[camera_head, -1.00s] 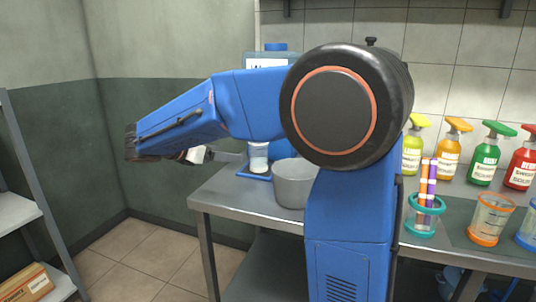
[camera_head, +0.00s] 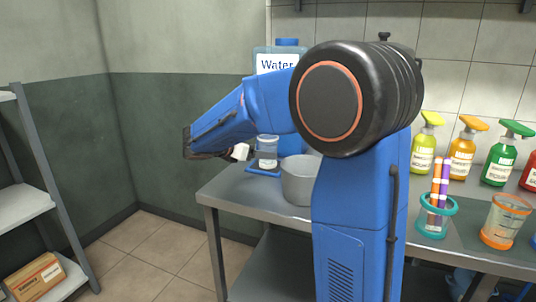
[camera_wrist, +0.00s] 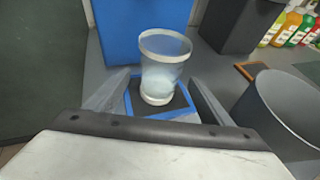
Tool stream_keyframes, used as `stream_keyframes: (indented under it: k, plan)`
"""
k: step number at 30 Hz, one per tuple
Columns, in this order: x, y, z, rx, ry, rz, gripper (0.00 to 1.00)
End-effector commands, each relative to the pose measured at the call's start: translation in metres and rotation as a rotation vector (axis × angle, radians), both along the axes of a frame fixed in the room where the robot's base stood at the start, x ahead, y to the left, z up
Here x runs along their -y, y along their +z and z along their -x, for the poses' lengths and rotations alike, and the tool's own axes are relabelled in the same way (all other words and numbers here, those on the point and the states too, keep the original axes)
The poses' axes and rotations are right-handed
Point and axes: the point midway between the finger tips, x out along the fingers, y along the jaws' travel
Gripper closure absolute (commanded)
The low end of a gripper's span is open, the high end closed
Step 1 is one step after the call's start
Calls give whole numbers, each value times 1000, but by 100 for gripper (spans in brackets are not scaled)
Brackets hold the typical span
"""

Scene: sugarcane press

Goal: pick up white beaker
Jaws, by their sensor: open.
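The white beaker (camera_wrist: 163,70) is clear, with a white rim and a white base. In the wrist view it stands upright on a blue-edged dark pad (camera_wrist: 175,116). My gripper (camera_wrist: 160,82) is open, with one finger on each side of the beaker's lower part in that view. Whether the fingers reach level with the beaker or touch it cannot be told. In the head view the beaker (camera_head: 267,152) shows on the table's left part, just right of my gripper (camera_head: 243,152).
A grey pot (camera_head: 299,182) stands close to the right of the beaker. A blue water container (camera_head: 268,64) is behind it. A cup holding tubes (camera_head: 436,218), an orange-rimmed beaker (camera_head: 504,222) and several spray bottles (camera_head: 460,152) are farther right on the table (camera_head: 232,190).

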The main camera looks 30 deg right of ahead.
Motion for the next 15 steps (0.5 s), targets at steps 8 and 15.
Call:
stream_keyframes:
  k: [8, 15]
  plan:
    - [18, -7, -4, -1, -2, 0, 25]
    - [44, -19, -13, -1, -1, -1, 25]
